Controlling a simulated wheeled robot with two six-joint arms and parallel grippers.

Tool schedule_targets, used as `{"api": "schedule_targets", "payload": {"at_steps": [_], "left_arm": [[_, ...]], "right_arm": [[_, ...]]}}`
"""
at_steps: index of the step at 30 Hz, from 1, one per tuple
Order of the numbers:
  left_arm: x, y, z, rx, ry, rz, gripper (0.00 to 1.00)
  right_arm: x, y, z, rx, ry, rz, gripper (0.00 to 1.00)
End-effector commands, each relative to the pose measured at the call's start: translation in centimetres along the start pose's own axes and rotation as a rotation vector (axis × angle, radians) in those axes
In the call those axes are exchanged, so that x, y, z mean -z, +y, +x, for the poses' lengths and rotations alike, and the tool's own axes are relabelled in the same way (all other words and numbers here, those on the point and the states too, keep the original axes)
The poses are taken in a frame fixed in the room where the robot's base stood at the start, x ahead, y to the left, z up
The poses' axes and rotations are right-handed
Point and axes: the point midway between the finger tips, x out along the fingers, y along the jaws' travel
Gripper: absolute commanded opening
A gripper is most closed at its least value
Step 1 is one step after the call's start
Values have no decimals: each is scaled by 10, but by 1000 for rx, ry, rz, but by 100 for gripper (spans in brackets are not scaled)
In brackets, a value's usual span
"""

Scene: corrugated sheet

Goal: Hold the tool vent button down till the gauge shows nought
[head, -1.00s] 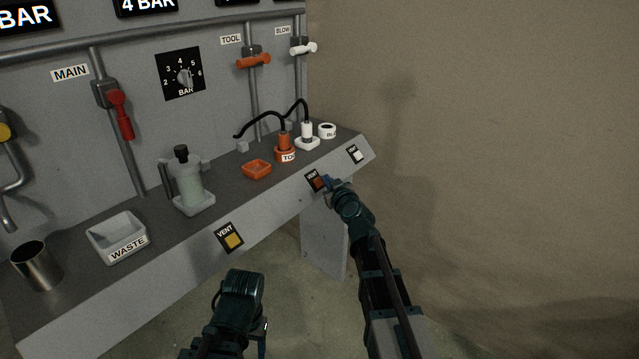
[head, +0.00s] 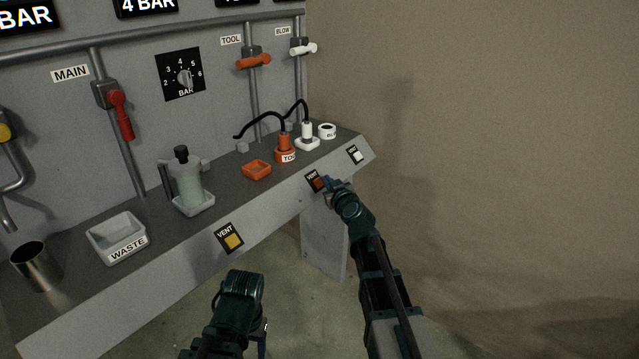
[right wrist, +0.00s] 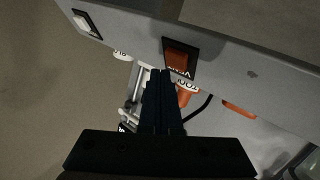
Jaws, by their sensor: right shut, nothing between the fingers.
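The tool vent button (head: 318,182) is a red-orange square in a black plate on the sloped front of the bench. It also shows in the right wrist view (right wrist: 179,60). My right gripper (head: 328,183) is shut and empty, its tips right beside this button. In the right wrist view the closed fingertips (right wrist: 160,72) appear just beside the button's lower left edge; I cannot tell whether they touch it.
A white vent button (head: 357,155) lies to the right and a yellow one (head: 232,241) to the left. The orange tool valve handle (head: 253,61) is on the wall. A waste tray (head: 104,228), a metal cup (head: 30,275) and an orange dish (head: 257,169) stand on the bench.

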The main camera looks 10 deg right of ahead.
Motion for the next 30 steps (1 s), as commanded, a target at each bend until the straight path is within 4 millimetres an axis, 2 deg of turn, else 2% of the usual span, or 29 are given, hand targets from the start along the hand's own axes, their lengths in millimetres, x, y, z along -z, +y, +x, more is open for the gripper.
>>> {"api": "schedule_targets", "payload": {"at_steps": [30], "left_arm": [[0,1,6,0,0,0,63]], "right_arm": [[-4,-4,6,0,0,1,0]]}}
